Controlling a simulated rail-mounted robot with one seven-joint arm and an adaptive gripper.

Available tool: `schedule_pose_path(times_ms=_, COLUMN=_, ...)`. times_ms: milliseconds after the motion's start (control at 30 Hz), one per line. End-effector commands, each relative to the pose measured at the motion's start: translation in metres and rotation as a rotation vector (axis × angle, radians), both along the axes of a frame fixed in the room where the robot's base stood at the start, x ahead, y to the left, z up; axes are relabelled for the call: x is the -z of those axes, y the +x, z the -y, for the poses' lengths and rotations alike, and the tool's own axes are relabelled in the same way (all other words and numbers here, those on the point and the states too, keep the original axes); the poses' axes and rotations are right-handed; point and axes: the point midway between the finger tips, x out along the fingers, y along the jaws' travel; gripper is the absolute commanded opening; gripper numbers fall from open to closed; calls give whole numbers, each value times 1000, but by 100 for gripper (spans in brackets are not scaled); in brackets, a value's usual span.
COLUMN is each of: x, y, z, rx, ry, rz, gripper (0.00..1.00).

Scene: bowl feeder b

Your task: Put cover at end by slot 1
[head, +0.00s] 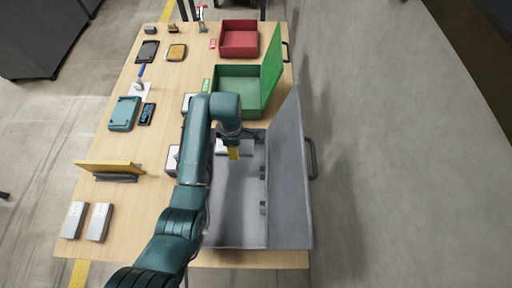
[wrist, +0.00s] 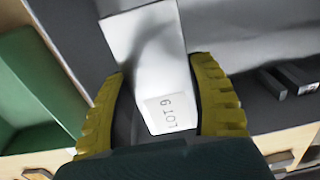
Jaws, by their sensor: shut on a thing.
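My gripper (head: 233,153) is over the open grey box (head: 232,225), near its far end. In the wrist view its yellow fingers (wrist: 160,105) are shut on a white block (wrist: 147,50) with a "LOT" label facing the camera. Part of the white block (head: 220,147) shows beside the fingers in the head view. I cannot tell whether it touches the box floor. The grey box's lid (head: 291,170) stands open on the right. No slot number is readable, and I cannot tell which thing is the cover.
An open green box (head: 236,91) and a red box (head: 239,39) stand beyond. Small dark blocks (wrist: 285,80) sit inside the grey box. A yellow panel (head: 112,166), two pale boxes (head: 74,220) and a teal case (head: 124,113) are on the left. My arm hides the table's middle.

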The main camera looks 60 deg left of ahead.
Motion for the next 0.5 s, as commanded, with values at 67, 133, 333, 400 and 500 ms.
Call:
schedule_pose_path(times_ms=67, x=9, y=-3, z=-3, rx=-31, ry=-1, rz=-1, gripper=18)
schedule_pose_path(times_ms=133, x=22, y=-3, z=-3, rx=-32, ry=-2, rz=-1, gripper=18)
schedule_pose_path(times_ms=333, x=58, y=-2, z=-3, rx=-27, ry=0, rz=0, gripper=18)
schedule_pose_path(times_ms=400, x=68, y=-2, z=-2, rx=-27, ry=0, rz=0, gripper=18)
schedule_pose_path(times_ms=500, x=90, y=-2, z=-2, rx=-26, ry=0, rz=0, gripper=18)
